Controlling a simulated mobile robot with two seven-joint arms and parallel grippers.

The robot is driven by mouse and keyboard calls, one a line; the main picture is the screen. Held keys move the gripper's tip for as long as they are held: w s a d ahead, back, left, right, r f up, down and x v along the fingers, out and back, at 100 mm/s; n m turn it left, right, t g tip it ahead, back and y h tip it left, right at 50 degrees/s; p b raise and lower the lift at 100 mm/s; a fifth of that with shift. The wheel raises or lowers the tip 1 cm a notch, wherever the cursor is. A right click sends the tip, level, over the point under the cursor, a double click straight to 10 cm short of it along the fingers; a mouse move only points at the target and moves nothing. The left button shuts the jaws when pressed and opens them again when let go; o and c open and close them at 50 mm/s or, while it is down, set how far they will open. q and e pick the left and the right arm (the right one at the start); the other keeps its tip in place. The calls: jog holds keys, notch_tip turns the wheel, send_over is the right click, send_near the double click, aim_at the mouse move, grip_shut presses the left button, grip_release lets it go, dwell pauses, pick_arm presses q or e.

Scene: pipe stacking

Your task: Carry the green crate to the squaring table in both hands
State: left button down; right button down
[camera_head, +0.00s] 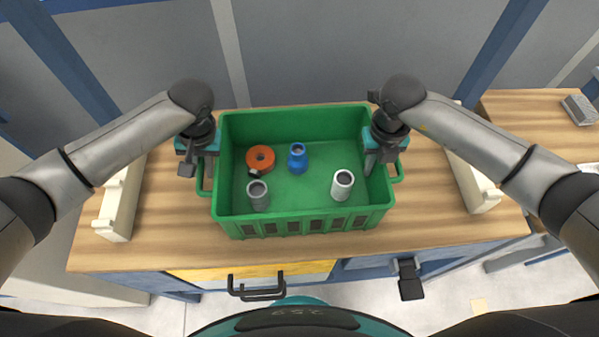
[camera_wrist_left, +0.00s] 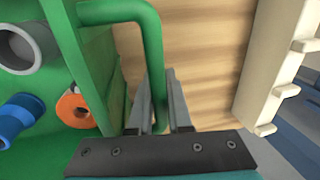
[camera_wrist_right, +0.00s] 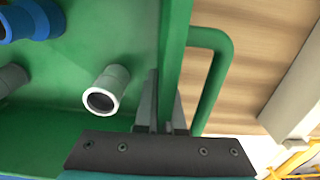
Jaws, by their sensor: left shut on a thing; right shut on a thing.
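The green crate (camera_head: 300,224) is in front of me over a wooden worktop, upright. I cannot tell whether it touches the wood. Inside are an orange ring (camera_head: 260,158), a blue fitting (camera_head: 298,160), a dark grey pipe piece (camera_head: 258,195) and a pale grey pipe piece (camera_head: 342,185). My left gripper (camera_head: 196,160) is shut on the crate's left handle, whose green bar (camera_wrist_left: 152,45) runs between the fingers. My right gripper (camera_head: 376,153) is shut on the crate's right wall (camera_wrist_right: 175,40), with the right handle (camera_wrist_right: 218,80) outside the fingers. Neither fingertip pair shows fully.
The wooden worktop (camera_head: 150,235) has bare strips around the crate. Cream racks stand at its left (camera_head: 120,205) and right (camera_head: 472,185). A second wooden surface (camera_head: 530,125) at the right holds a grey block (camera_head: 579,109). Drawers with dark handles (camera_head: 257,292) are below the front edge.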

pick_arm(q)
jog(key=shift+r, duration=0.3)
pick_arm(e)
jog(key=shift+r, duration=0.25)
